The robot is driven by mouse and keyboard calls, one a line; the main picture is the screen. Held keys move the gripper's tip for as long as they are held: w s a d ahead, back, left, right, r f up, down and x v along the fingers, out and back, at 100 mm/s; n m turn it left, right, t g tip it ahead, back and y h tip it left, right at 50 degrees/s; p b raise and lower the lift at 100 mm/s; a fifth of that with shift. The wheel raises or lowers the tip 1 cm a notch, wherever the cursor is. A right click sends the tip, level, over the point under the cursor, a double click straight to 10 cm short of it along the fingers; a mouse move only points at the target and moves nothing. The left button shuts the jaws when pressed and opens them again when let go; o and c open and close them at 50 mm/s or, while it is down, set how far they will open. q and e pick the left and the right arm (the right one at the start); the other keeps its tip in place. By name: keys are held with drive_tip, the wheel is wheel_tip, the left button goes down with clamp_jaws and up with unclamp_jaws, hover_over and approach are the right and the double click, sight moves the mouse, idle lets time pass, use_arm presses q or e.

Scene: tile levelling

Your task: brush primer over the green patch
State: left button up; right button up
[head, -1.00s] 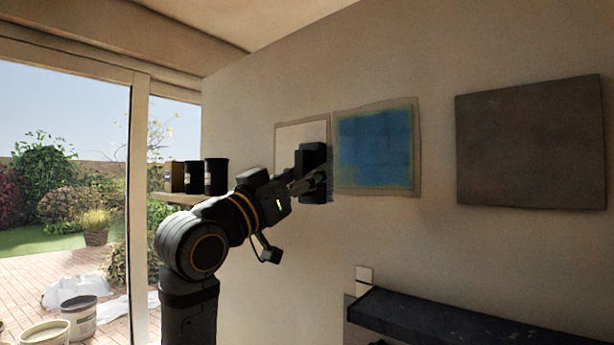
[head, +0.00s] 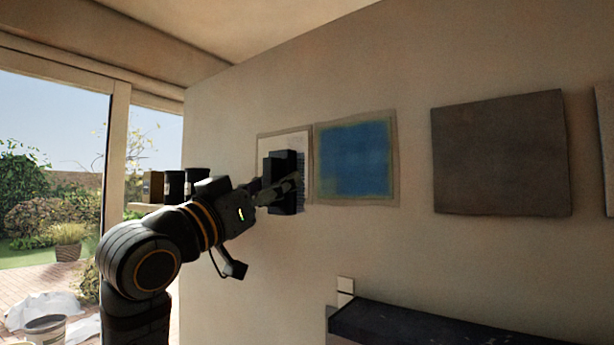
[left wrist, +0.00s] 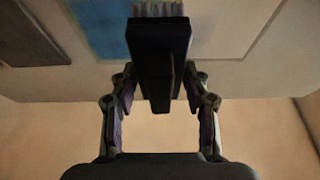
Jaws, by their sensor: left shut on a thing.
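A blue patch (head: 355,160) with blurred greenish edges is on a beige sheet on the wall; no plainly green patch shows. It also appears at the upper left in the left wrist view (left wrist: 98,25). To its left hangs a pale, framed panel (head: 270,146). My left gripper (head: 272,192) is shut on a black brush (head: 284,168), held in front of the pale panel's right part. In the left wrist view the brush (left wrist: 160,40) has grey bristles pointing toward the wall. I cannot tell whether they touch it. My right gripper is not in view.
A dark grey square panel (head: 500,152) hangs to the right, with another panel's edge (head: 606,150) beyond. A dark shelf (head: 420,328) juts out below. Dark cans (head: 174,186) stand on a ledge behind my left arm.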

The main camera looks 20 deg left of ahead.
use_arm(q)
drive_tip(key=shift+w, duration=0.1)
drive_tip(key=shift+w+d+r+p, duration=0.1)
drive_tip(key=shift+w+d+p, duration=0.1)
drive_tip(key=shift+p, duration=0.1)
drive_tip(key=w+d+p, duration=0.2)
drive_tip(key=w+p, duration=0.1)
drive_tip(key=w, duration=0.3)
drive_tip(key=shift+w+d+p, duration=0.3)
drive_tip(key=shift+w+d, duration=0.05)
drive_tip(key=shift+w, duration=0.55)
idle(0.4)
drive_tip(key=d, duration=0.1)
drive_tip(key=s+d, duration=0.1)
drive_tip(key=d, duration=0.2)
drive_tip(key=shift+s, duration=0.25)
drive_tip(key=shift+a, duration=0.15)
